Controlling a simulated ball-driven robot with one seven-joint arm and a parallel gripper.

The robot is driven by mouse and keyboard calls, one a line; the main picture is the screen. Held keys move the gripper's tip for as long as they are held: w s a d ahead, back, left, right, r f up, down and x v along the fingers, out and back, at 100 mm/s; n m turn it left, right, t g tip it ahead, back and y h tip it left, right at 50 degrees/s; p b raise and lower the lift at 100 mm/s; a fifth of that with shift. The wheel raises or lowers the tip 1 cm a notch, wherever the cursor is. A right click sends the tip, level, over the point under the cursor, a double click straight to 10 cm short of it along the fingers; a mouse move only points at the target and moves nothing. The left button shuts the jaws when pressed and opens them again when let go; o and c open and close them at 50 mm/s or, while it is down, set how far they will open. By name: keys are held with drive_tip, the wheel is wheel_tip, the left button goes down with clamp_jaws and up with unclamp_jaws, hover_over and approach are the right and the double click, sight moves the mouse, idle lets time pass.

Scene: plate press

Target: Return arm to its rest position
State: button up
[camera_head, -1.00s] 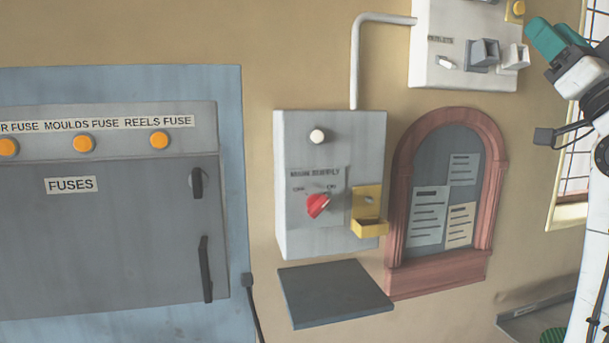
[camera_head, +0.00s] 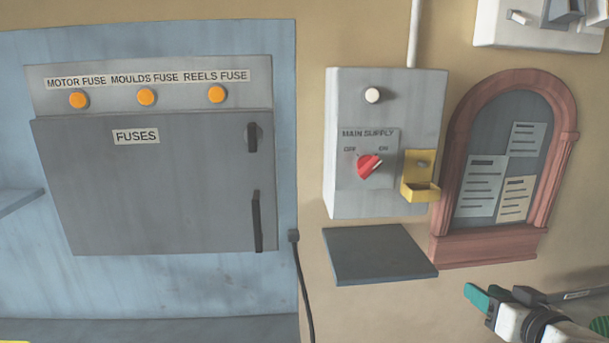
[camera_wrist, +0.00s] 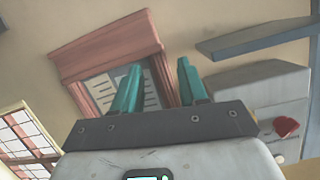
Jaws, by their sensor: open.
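My gripper (camera_head: 490,296) is at the lower right of the head view, below the arched notice board. Its teal fingers are apart and hold nothing. In the wrist view my gripper (camera_wrist: 157,88) shows two separate teal fingers with the notice board behind them. My arm runs from the gripper to the lower right edge of the head view. The gripper touches nothing that I can see.
The main supply box (camera_head: 386,140) with a red knob (camera_head: 369,166) and yellow holder (camera_head: 419,180) is on the wall. A dark shelf (camera_head: 378,253) juts out below it. The notice board (camera_head: 459,222) and closed fuse cabinet (camera_head: 150,200) flank it.

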drive_tip(key=s+a+f+g, duration=0.3)
drive_tip(key=s+f, duration=0.3)
drive_tip(key=f, duration=0.5)
drive_tip(key=s+a+f+g, duration=0.1)
drive_tip(key=s+f+g, duration=0.2)
drive_tip(key=s+f, duration=0.3)
drive_tip(key=s+a+f+g, duration=0.2)
drive_tip(key=s+f+g, duration=0.2)
drive_tip(key=s, duration=0.9)
drive_tip(key=s+a+f+n+g, duration=0.1)
drive_tip(key=s+f+g, duration=0.2)
drive_tip(key=s+f, duration=0.4)
drive_tip(key=shift+s+a+f, duration=0.35)
drive_tip(key=shift+s+a, duration=0.05)
drive_tip(key=shift+s, duration=0.85)
